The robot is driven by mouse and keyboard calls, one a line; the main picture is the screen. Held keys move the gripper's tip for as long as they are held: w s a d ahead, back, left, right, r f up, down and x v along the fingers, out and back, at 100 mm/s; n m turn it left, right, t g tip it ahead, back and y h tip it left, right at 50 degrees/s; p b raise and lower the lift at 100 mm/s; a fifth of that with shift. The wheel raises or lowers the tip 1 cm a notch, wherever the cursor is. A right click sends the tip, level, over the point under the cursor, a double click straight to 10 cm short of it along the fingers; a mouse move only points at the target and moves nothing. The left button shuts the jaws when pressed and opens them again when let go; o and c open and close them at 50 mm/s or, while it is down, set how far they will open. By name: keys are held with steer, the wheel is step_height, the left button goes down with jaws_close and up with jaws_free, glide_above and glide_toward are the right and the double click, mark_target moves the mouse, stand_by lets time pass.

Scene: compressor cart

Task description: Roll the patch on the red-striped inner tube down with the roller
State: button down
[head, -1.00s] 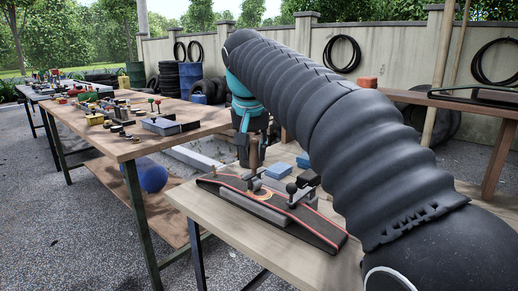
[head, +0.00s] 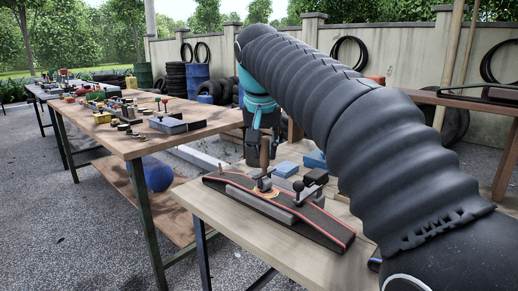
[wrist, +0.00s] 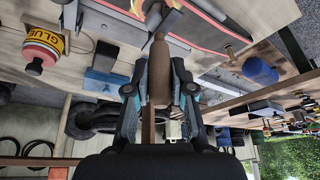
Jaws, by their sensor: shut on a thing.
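My gripper (wrist: 160,90) is shut on the wooden handle of the roller (wrist: 158,58). In the head view the roller (head: 264,154) stands upright below my gripper (head: 263,135), its lower end at the patch. The patch (head: 272,195) shows as an orange bit on the black, red-striped inner tube (head: 325,226), partly hidden by the roller. In the wrist view the yellow and orange patch (wrist: 172,6) is at the top edge, beside the roller's head. The tube (wrist: 215,32) lies stretched over a grey support with clamps. I cannot tell whether the roller presses on the patch.
A black-knobbed clamp (head: 299,190) stands close to the right of the roller. Blue blocks (head: 286,168) lie behind the tube. A glue bottle (wrist: 42,50) stands on the bench in the wrist view. A longer table (head: 135,145) at left holds tools and parts.

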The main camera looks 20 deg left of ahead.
steer(key=shift+s+d+p, duration=0.2)
steer(key=shift+d+p, duration=0.1)
steer(key=shift+p, duration=0.3)
steer(key=shift+w+a+f, duration=0.1)
steer(key=shift+w+a, duration=0.25)
steer(key=shift+a, duration=0.5)
steer(key=shift+w+a, duration=0.35)
steer(key=shift+a, duration=0.45)
steer(key=shift+d, duration=0.1)
steer(key=shift+s+d+b, duration=0.35)
steer(key=shift+d, duration=0.4)
steer(key=shift+s+d+b, duration=0.3)
steer(key=shift+d, duration=0.45)
steer(key=shift+s+d+b, duration=0.35)
steer(key=shift+d, duration=0.45)
steer(key=shift+s+d+b, duration=0.3)
steer(key=shift+d, duration=0.5)
